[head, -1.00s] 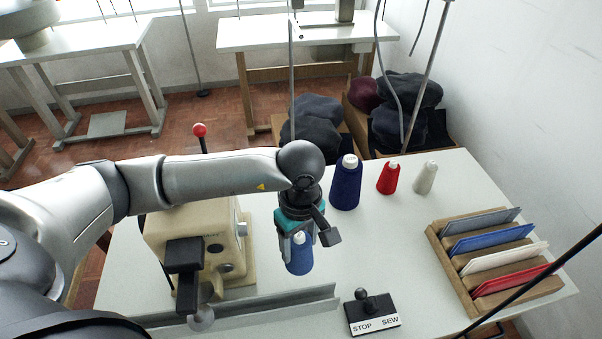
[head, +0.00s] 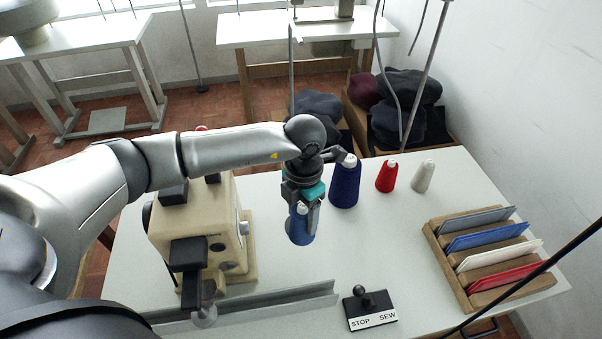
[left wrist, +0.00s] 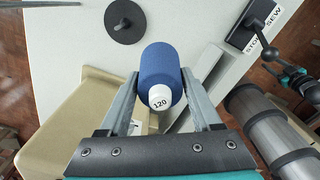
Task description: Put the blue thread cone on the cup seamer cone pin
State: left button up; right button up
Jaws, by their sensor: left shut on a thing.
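The blue thread cone (head: 301,228) hangs below my left gripper (head: 302,205), which is shut on it. In the left wrist view, the blue cone (left wrist: 160,68) sits between both fingers of the left gripper (left wrist: 160,95), its white end marked 120 facing the camera. A black disc with a small upright pin (left wrist: 124,20), which looks like the cone pin, stands apart from the cone on the pale table. The head view does not show this pin; my left gripper seems to cover it. What looks like my right gripper (left wrist: 295,80) is at the right edge of the wrist view, its jaws unclear.
A beige machine (head: 215,235) stands left of the held cone, with a grey rail (head: 270,302) in front. Navy (head: 345,187), red (head: 386,178) and white (head: 423,177) cones stand behind. A STOP/SEW box (head: 370,309) and a wooden rack (head: 450,265) are to the right.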

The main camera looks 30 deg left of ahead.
pick_arm(q)
jog(key=n, duration=0.2)
jog(key=w+n, duration=0.1)
jog(key=n, duration=0.1)
jog(key=w+a+n, duration=0.1)
jog(key=n, duration=0.1)
jog(key=shift+r+p, duration=0.35)
jog(key=w+a+r+n+p, duration=0.25)
jog(key=w+n, duration=0.25)
jog(key=n, duration=1.5)
jog(key=f+b, duration=0.5)
jog(key=b, duration=0.1)
jog(key=f+b, duration=0.3)
jog(key=shift+w+a+f, duration=0.2)
jog(key=shift+a+f, duration=0.05)
jog(key=shift+f, duration=0.05)
jog(key=shift+f+b, duration=0.5)
jog(key=shift+f, duration=0.8)
jog(key=shift+f, duration=0.5)
jog(key=o, duration=1.6)
jog(key=shift+c, duration=0.2)
jog(key=shift+r, duration=0.1)
